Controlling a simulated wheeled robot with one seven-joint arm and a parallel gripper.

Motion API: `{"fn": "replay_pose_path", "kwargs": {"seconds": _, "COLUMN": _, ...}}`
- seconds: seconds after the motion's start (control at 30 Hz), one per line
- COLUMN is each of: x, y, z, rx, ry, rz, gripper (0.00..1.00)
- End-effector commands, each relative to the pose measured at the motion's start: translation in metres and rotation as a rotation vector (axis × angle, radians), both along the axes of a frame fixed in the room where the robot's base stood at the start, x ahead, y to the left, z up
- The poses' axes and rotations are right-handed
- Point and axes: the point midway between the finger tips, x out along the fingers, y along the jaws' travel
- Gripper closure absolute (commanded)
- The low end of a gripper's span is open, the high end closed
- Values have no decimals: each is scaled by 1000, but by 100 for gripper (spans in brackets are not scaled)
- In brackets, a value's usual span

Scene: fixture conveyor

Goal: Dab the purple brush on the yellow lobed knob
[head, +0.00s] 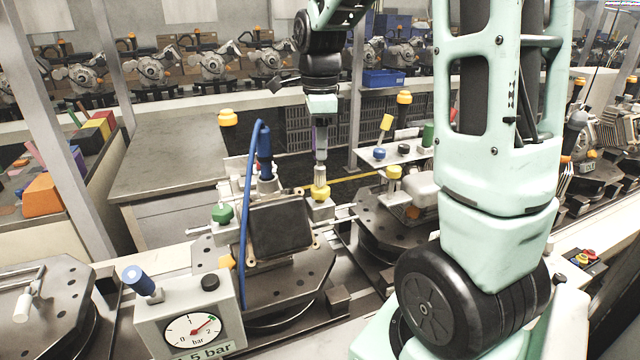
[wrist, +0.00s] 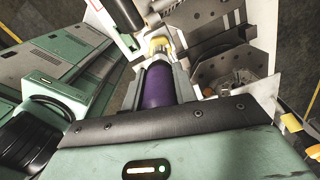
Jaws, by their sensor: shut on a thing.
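My gripper (head: 320,152) points straight down over the fixture in the head view. In the wrist view it is shut on the purple brush (wrist: 158,88), whose thick handle lies between the two grey fingers. The yellow lobed knob (head: 320,191) sits on a pale block directly below the gripper. In the wrist view the knob (wrist: 160,45) shows just beyond the far end of the brush. The brush tip is at or very close to the knob. I cannot tell whether it touches, as the tip is mostly hidden.
A blue hose (head: 244,200) arches left of the gripper, with a blue-handled part (head: 264,150) beside it. A dark plate (head: 280,228) stands in front on the round fixture. A green knob (head: 222,213) is at left, and a pressure gauge box (head: 192,325) stands nearer.

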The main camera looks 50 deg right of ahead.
Motion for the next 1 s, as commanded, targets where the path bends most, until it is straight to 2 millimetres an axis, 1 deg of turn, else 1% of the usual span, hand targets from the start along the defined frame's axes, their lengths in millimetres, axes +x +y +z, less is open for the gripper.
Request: {"fn": "replay_pose_path", "kwargs": {"seconds": 1.0, "x": 0, "y": 0, "z": -10, "rx": 0, "ry": 0, "rz": 0, "gripper": 100}}
